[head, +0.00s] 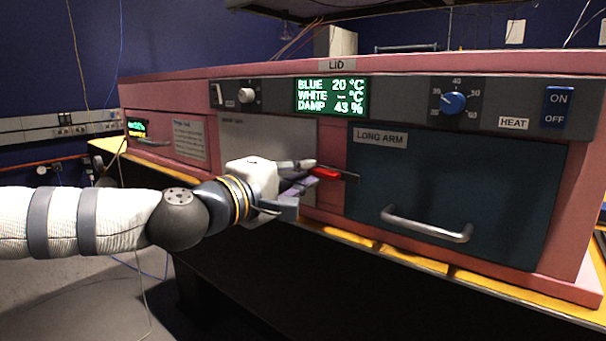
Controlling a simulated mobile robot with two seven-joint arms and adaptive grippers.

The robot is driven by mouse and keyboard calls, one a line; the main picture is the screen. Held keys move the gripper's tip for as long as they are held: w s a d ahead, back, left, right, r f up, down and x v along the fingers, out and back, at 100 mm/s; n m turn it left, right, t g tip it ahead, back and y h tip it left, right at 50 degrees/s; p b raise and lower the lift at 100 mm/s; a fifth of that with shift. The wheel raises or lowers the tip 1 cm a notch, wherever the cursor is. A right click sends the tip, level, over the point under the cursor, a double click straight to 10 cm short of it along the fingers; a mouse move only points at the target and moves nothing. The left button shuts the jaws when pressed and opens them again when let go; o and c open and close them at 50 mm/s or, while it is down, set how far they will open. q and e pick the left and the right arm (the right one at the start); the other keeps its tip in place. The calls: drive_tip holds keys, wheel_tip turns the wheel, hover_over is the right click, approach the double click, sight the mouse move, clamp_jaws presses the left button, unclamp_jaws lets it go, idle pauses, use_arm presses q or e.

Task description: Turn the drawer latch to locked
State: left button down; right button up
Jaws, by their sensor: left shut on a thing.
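A red latch (326,173) sits on the pink front between a grey panel and the dark blue-green drawer. It lies roughly level, with a dark tip pointing right over the drawer's left edge. The drawer (470,190) carries a LONG ARM label and a metal bar handle (425,225); it appears closed. My left gripper (312,173) comes in from the left and is shut on the latch's left part, which its fingers partly hide. My right gripper is not in view.
Above are a green display (331,96), a blue heat knob (453,103), a white knob (246,96) and an ON/OFF switch (558,108). A yellow ledge (400,260) runs under the front. Open space lies below and in front of the drawer.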

use_arm(q)
drive_tip(key=shift+f+n, duration=0.1)
drive_tip(key=shift+n, duration=0.3)
drive_tip(key=c, duration=1.7)
unclamp_jaws()
drive_tip(key=v, duration=1.2)
